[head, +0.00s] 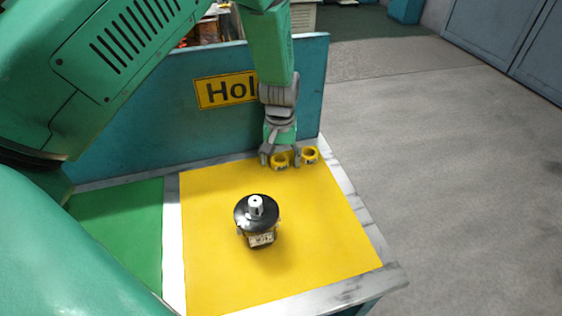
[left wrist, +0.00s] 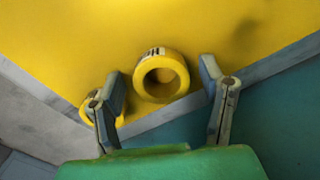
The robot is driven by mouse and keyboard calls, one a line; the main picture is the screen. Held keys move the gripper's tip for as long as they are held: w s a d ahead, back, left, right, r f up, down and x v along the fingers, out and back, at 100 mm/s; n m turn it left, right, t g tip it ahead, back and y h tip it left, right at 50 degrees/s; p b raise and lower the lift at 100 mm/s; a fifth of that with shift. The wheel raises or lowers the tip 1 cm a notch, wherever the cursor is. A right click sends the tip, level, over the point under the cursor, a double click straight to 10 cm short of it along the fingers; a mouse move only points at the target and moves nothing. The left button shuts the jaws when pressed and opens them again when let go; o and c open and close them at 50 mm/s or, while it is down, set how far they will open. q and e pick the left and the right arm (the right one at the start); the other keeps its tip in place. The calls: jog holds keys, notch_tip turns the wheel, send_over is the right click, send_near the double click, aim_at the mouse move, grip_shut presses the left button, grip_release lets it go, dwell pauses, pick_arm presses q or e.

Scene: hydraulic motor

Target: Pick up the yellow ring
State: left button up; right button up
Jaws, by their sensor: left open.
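Two yellow rings are near the far right corner of the yellow mat. One yellow ring (head: 281,167) is under my left gripper (head: 279,159), and the other yellow ring (head: 310,160) is just to its right. In the left wrist view my gripper (left wrist: 162,70) is open, with one yellow ring (left wrist: 141,80) between its fingers and a gap on each side. That ring has a dark mark on its side. The second ring (left wrist: 86,118) is partly hidden behind the left finger. My right gripper is not in view.
A motor with a black round top and light shaft (head: 257,216) stands on the yellow mat (head: 320,250). A green mat (head: 120,235) lies to the left. A blue panel with a yellow sign (head: 226,90) rises behind the table. Bare mat lies right of the motor.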

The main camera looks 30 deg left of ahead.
pick_arm(q)
jog(key=shift+c, duration=0.4)
jog(key=c, duration=0.8)
